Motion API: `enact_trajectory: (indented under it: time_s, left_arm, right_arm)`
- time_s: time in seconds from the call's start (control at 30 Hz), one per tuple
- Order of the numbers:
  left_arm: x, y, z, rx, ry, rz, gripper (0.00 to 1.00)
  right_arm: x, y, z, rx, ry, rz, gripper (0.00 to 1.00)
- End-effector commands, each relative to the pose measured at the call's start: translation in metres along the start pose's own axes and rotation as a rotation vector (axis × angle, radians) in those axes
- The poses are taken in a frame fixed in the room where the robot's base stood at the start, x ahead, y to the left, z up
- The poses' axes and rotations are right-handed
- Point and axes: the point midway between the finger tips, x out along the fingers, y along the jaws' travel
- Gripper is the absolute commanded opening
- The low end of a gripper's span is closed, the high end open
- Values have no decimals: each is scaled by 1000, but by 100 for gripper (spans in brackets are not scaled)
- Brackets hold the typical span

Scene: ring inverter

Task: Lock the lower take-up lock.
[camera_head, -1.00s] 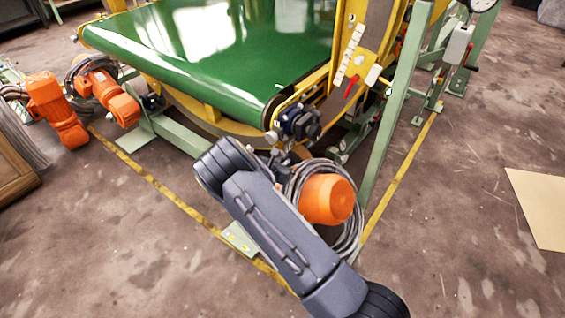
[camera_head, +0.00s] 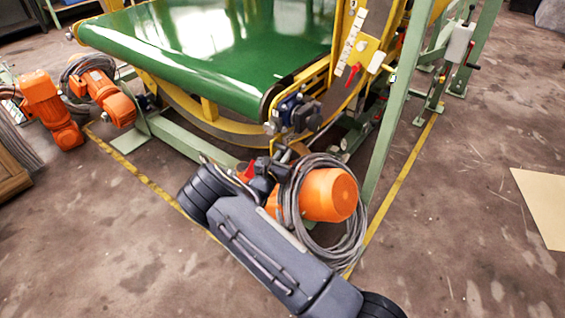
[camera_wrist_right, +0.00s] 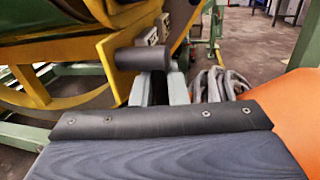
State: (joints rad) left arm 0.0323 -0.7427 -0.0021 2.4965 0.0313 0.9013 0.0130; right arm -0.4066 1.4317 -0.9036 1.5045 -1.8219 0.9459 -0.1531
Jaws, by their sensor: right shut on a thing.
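My right gripper (camera_head: 267,174) is low in front of the green belt's near corner, beside an orange motor (camera_head: 330,194). A small red part (camera_head: 246,172) shows right beside its fingers, probably the lower take-up lock's lever; its full shape is hidden by my wrist. The gripper is shut on a part at that spot, which I take to be this lever. In the right wrist view a dark cylindrical piece (camera_wrist_right: 143,57) shows beyond my wrist, in front of the yellow frame. My left gripper is not in view.
The green belt (camera_head: 215,50) and its yellow frame lie behind the gripper. A coil of grey cable (camera_head: 345,245) hangs around the orange motor close to my wrist. A green post (camera_head: 392,115) stands to the right. Another red lever (camera_head: 353,75) sits higher on the yellow frame. The floor at right is open.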

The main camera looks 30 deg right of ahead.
Motion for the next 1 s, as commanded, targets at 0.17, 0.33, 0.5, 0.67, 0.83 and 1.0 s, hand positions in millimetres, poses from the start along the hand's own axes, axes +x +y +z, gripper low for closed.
enact_trajectory:
  time_s: [0.17,0.33,0.5,0.67,0.83,1.0]
  left_arm:
    - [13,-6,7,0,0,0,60]
    - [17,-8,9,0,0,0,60]
    - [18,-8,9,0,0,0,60]
    - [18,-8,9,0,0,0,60]
    - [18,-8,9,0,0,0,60]
    - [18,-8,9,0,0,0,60]
  right_arm:
    - [2,0,-5,-18,-82,4,0]
    - [2,0,-3,-26,-126,5,0]
    - [3,0,-2,-29,-142,5,0]
    - [3,-1,-2,-30,-143,5,0]
    - [3,-1,-2,-30,-142,4,16]
    - [3,-1,-1,-30,-143,4,33]
